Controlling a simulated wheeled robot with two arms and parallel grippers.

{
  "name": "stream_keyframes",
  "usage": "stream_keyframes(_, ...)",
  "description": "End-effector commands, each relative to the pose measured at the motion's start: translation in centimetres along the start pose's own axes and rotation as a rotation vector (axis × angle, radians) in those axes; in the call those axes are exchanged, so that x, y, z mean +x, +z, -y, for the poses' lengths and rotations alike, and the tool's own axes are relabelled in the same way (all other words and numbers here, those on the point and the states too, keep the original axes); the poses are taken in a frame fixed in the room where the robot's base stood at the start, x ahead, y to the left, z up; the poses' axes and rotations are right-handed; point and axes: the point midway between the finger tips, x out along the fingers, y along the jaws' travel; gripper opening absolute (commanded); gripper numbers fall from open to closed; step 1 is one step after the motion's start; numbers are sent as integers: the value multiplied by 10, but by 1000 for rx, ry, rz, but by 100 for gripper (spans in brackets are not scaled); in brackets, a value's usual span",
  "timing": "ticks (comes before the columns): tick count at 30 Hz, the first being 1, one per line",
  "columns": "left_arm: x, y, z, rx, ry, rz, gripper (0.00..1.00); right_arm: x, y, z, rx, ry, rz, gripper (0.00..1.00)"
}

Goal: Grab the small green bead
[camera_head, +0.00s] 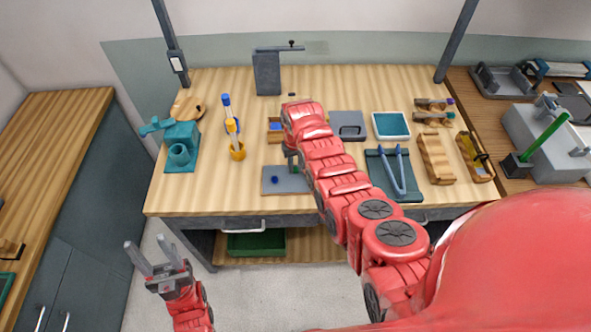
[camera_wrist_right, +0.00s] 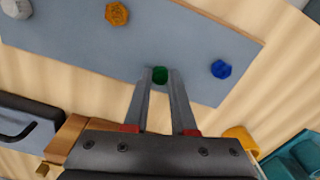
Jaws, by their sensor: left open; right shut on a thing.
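The small green bead (camera_wrist_right: 160,75) sits between the fingertips of my right gripper (camera_wrist_right: 159,84) in the right wrist view, over the grey plate (camera_wrist_right: 150,32). In the head view the green bead (camera_head: 295,169) shows just beside my right arm, above the plate (camera_head: 272,188). My right gripper is shut on the green bead; I cannot tell whether the bead is lifted. My left gripper (camera_head: 152,258) is open and empty, in front of the workbench at the lower left.
A blue bead (camera_wrist_right: 221,69), an orange bead (camera_wrist_right: 116,14) and a pale bead (camera_wrist_right: 16,8) lie on the plate. A blue tweezer-like tool (camera_head: 398,172) lies right.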

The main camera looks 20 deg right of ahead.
Motion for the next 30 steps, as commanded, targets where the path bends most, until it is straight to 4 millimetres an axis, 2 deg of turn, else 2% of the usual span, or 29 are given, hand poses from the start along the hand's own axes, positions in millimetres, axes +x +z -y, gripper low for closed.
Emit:
stream_keyframes(13, -6, 1, 0, 0, 0, 0, 50, -5, -1, 0, 0, 0, -1, 0)
stream_keyframes(17, -12, 2, -1, 0, 0, 0, 50, -13, -1, 0, 0, 0, -4, 0)
stream_keyframes(21, -30, 5, -2, 0, 0, 0, 50, -32, -2, 0, 1, 0, -10, 0)
stream_keyframes(29, -30, 5, -2, 0, 0, 0, 50, -38, 29, 4, 0, -1, -3, 0)
stream_keyframes(30, -9, 2, 0, 0, 0, 1, 50, -49, 37, 5, 0, -1, 1, 0)
